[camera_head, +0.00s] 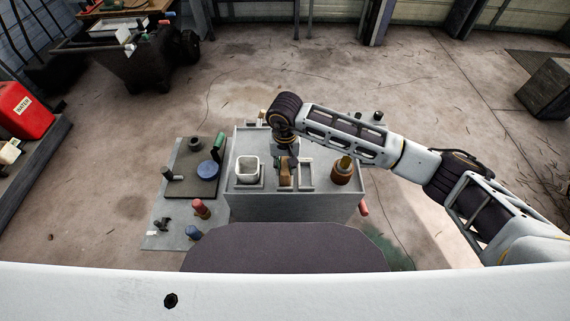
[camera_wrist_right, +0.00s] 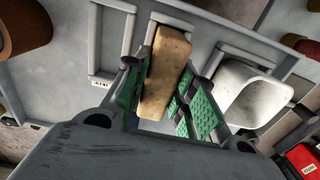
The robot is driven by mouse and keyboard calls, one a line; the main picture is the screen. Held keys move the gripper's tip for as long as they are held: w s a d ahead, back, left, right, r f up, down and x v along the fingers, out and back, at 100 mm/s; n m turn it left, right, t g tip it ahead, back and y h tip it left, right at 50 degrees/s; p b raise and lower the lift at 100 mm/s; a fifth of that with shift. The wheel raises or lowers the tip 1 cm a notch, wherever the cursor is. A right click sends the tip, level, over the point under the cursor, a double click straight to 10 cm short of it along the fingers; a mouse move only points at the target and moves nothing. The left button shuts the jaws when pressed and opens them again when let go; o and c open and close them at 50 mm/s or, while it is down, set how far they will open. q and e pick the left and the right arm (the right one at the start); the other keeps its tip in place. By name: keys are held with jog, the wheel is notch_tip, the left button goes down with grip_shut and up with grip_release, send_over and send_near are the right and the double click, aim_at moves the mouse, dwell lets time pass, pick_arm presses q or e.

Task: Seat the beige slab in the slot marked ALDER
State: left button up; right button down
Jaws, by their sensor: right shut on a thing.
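The beige slab (camera_head: 285,173) is a tan block at the middle of the grey caddy top. It also shows in the right wrist view (camera_wrist_right: 165,75), long and slightly tilted in the picture. My right gripper (camera_wrist_right: 162,88) is shut on it, with green pads on both sides. The slab overlaps the middle raised frame (camera_wrist_right: 187,24); I cannot tell whether it is inside or above it. Beside it is an empty frame (camera_wrist_right: 94,50), also seen in the head view (camera_head: 306,188); its small label is partly hidden and not clearly legible. My left gripper is out of view.
A white square cup (camera_head: 248,170) stands left of the slab in the head view, and a brown jar (camera_head: 342,171) stands right. A grey board (camera_head: 160,228) with a blue round item (camera_head: 208,170) and red and blue pieces lies left of the caddy (camera_head: 290,208).

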dwell(0.5)
jog(key=c, duration=1.1)
grip_release()
jog(key=shift+r, duration=4)
